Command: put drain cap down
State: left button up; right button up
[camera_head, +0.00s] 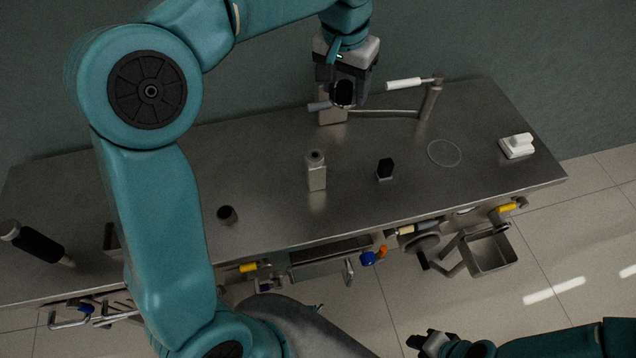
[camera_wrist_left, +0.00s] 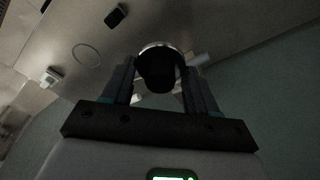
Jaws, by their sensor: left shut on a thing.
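The drain cap (camera_head: 343,93), a dark round piece, is held by my left gripper (camera_head: 345,88) above the back edge of the steel table. In the left wrist view the dark cap (camera_wrist_left: 160,70) with a pale metal rim sits between the two fingers of my left gripper (camera_wrist_left: 162,80). The cap hides part of what lies behind it. My right gripper (camera_head: 430,343) is at the bottom of the head view, in front of the table and low. It is dark and small, and its finger opening is unclear.
The steel table (camera_head: 270,170) bears a metal bottle (camera_head: 316,172), a small black block (camera_head: 385,169), a dark round piece (camera_head: 227,214) and a white block (camera_head: 517,145). A post with a white-handled arm (camera_head: 405,84) stands at the back. A thin ring (camera_head: 445,153) lies on clear tabletop.

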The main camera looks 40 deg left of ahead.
aim_at(338, 167)
pick_arm(q)
notch_tip(338, 167, down, 21)
jog(key=shift+s+a+f+b, duration=0.1)
jog(key=shift+s+f+b, duration=0.1)
jog(key=shift+b, duration=0.55)
jog(key=shift+f+b, duration=0.2)
jog(key=shift+b, duration=0.1)
jog(key=o, duration=1.2)
jog(key=shift+r, duration=0.1)
